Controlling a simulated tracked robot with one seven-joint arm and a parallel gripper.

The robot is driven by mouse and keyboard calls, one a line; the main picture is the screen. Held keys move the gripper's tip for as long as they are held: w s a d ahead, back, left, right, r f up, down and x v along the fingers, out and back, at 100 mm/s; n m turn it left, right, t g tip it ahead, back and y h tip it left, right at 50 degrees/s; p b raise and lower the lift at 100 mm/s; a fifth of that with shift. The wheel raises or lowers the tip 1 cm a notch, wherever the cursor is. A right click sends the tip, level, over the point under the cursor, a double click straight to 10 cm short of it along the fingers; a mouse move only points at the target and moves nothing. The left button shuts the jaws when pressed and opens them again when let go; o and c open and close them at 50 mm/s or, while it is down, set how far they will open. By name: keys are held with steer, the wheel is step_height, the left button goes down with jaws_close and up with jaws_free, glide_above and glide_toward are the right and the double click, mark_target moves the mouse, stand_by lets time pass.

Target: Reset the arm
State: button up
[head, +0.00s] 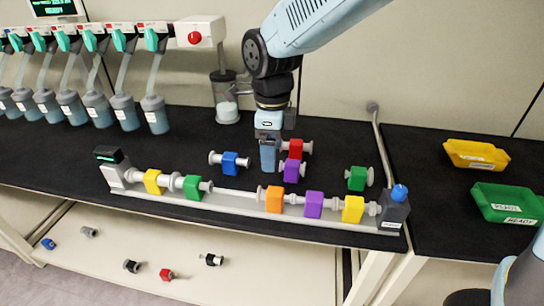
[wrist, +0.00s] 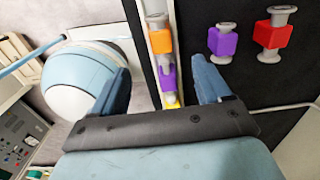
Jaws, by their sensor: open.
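My gripper (head: 268,155) hangs fingers down over the black bench, behind the long grey rail (head: 240,204). In the wrist view my gripper (wrist: 160,90) is open, with its two blue fingers apart and nothing between them held. On the rail stand blocks on grey spools: yellow (head: 153,181), green (head: 192,187), orange (head: 274,199), purple (head: 314,204) and another yellow (head: 353,209). Loose on the bench near my gripper lie a blue block (head: 230,163), a purple block (head: 291,171), a red block (head: 296,149) and a green block (head: 357,179).
A yellow tray (head: 476,154) and a green tray (head: 506,203) lie on the right bench. Several grey flasks hang from a manifold at the back left. A red-button box (head: 196,34) is behind. More pieces (head: 166,274) lie on the lower shelf.

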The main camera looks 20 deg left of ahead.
steer(key=w+d+r+n+t+y, duration=0.15)
steer(key=d+r+n, duration=0.25)
steer(key=d, duration=0.7)
steer(key=w+d+r+n, duration=0.3)
steer(key=d+r+n, duration=0.1)
steer(key=d, duration=0.7)
steer(key=s+d+r+n+t, duration=0.1)
steer(key=s+d+n+t, duration=0.1)
steer(key=s+d+n, duration=0.2)
steer(key=s+d+r+n+t+h, duration=0.1)
steer(key=s+d+n, duration=0.3)
steer(key=d, duration=0.7)
steer(key=shift+s+d+r+t, duration=0.3)
steer(key=shift+r+t, duration=0.15)
steer(key=shift+r, duration=0.25)
steer(key=shift+s+d+n+h, duration=0.25)
steer(key=shift+s+d+n, duration=0.15)
steer(key=shift+s+d, duration=0.05)
steer(key=shift+c, duration=0.3)
